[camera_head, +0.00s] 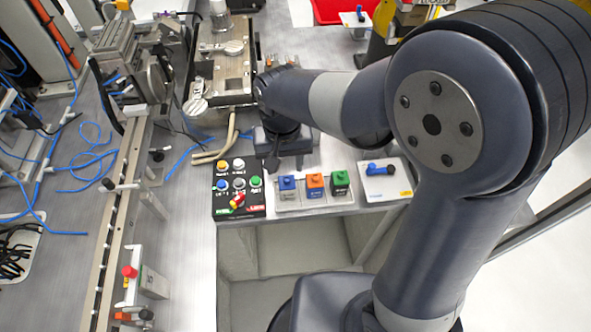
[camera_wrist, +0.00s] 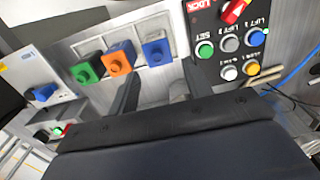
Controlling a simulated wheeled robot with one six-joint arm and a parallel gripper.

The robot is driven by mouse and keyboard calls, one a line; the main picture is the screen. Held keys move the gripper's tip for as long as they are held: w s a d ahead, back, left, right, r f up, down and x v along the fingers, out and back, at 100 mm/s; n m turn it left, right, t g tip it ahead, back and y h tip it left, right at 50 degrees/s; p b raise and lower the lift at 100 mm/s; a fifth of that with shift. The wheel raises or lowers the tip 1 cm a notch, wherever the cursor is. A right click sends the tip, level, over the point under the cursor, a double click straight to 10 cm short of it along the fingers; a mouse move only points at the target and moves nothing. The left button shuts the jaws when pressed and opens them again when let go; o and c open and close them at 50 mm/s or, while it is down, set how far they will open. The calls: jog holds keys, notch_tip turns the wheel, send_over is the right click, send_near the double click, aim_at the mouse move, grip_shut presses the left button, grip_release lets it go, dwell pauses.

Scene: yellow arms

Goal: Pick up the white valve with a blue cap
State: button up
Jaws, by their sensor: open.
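A white valve with a blue cap (camera_head: 387,180) lies at the right end of the bench top, beside the green block. In the wrist view its white body (camera_wrist: 30,72) and blue cap (camera_wrist: 43,92) are at the left edge. My gripper (camera_wrist: 158,88) is open, with nothing visible between its fingers. In the head view my gripper (camera_head: 275,158) hangs behind the row of blocks, left of the valve and apart from it. A similar white piece with a blue top (camera_head: 354,18) stands far back near the red bin.
Blue (camera_head: 287,184), orange (camera_head: 315,181) and green (camera_head: 340,179) blocks sit in a row on a light tray. A black button panel (camera_head: 238,187) with a red switch is left of them. A metal machine (camera_head: 222,65) stands behind. Open space lies below the bench's front edge.

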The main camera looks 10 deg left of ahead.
aim_at(287, 183)
jog(key=shift+s+d+f+p, duration=0.15)
jog(key=shift+f+p, duration=0.25)
jog(key=shift+f, duration=2.2)
jog(key=shift+w+d+f+p, duration=0.1)
jog(key=shift+f+p, duration=0.3)
jog(key=shift+f, duration=2.15)
jog(key=shift+s, duration=0.1)
jog(key=shift+c, duration=0.4)
jog(key=c, duration=0.8)
jog(key=shift+r, duration=0.1)
